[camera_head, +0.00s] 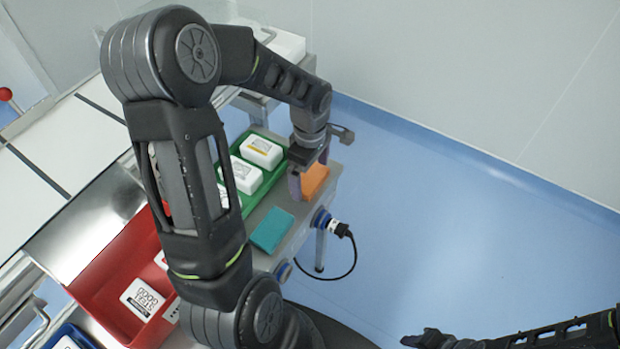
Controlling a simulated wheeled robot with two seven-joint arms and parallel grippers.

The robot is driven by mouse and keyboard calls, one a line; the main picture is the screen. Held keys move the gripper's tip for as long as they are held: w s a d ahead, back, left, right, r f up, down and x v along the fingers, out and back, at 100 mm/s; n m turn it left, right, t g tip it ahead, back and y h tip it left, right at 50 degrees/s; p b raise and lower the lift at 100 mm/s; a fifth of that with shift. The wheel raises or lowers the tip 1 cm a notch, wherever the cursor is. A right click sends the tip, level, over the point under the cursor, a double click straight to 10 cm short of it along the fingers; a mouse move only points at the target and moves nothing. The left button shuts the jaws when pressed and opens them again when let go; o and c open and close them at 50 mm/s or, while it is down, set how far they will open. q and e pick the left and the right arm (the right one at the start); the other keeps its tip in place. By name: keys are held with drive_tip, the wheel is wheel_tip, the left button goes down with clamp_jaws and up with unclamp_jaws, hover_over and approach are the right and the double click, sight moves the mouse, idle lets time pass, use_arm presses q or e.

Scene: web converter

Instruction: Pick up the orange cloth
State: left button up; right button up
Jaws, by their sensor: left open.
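The orange cloth (315,181) lies near the far right corner of the grey work surface, beside the green tray. My left gripper (309,172) points down over it, with its jaws apart at the cloth's near-left and far sides. I cannot tell whether the fingers touch the cloth, and part of it is hidden by the gripper. My right arm comes in at the lower right, and its dark end (428,339) is cut by the bottom edge, so its jaws are unclear.
A teal cloth (271,230) lies nearer on the same grey surface. The green tray (243,208) holds white packs. A red tray (112,270) stands at the left. A black cable (352,252) hangs from a blue connector below the surface's edge. The blue floor at right is clear.

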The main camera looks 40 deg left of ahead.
sight(310, 177)
use_arm(q)
drive_tip(key=shift+c, duration=0.4)
drive_tip(key=c, duration=1)
drive_tip(key=shift+r, duration=0.15)
wheel_tip(310, 177, up, 10)
idle(0.3)
